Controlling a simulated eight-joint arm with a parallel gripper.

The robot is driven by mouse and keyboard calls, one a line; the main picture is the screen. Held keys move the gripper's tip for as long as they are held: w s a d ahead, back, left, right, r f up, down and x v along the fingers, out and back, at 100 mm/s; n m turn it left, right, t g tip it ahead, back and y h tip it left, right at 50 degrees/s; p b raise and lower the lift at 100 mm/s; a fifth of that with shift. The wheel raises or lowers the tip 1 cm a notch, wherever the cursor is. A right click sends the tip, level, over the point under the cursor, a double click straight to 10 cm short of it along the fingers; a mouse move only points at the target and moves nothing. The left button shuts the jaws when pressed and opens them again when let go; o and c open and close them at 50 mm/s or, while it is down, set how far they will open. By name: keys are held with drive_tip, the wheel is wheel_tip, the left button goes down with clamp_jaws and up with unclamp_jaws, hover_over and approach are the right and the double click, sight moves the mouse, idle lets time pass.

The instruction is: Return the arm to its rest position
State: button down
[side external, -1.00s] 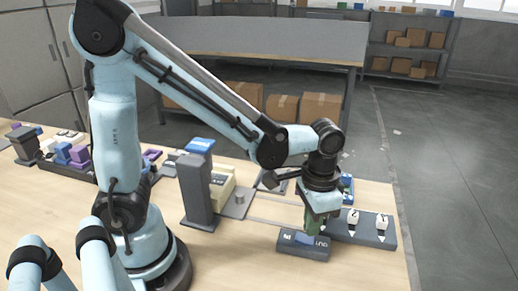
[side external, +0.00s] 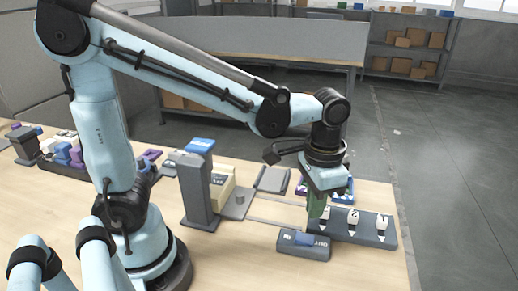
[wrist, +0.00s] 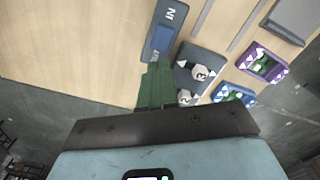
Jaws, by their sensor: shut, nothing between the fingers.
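My gripper (side external: 317,212) hangs from my arm above the right part of the table in the side view, pointing down. Its green fingers are shut with nothing between them, and they also show in the wrist view (wrist: 157,80). Below it stands a dark grey block (side external: 303,246) with a blue patch and the marks IN and OUT; the block also shows in the wrist view (wrist: 163,22). The fingertips are apart from the block.
A dark tray (side external: 376,240) with numbered white pieces stands right of the gripper. Purple and blue pieces (wrist: 262,64) lie behind it. A grey column (side external: 197,190) stands left, beside a beige device (side external: 222,185). The table's right edge is close.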

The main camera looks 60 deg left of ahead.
drive_tip(key=s+a+r+n+t, duration=0.2)
drive_tip(key=a+r+n+t, duration=0.1)
drive_tip(key=a+t, duration=0.4)
drive_tip(key=shift+s+a, duration=0.15)
drive_tip(key=shift+a, duration=0.95)
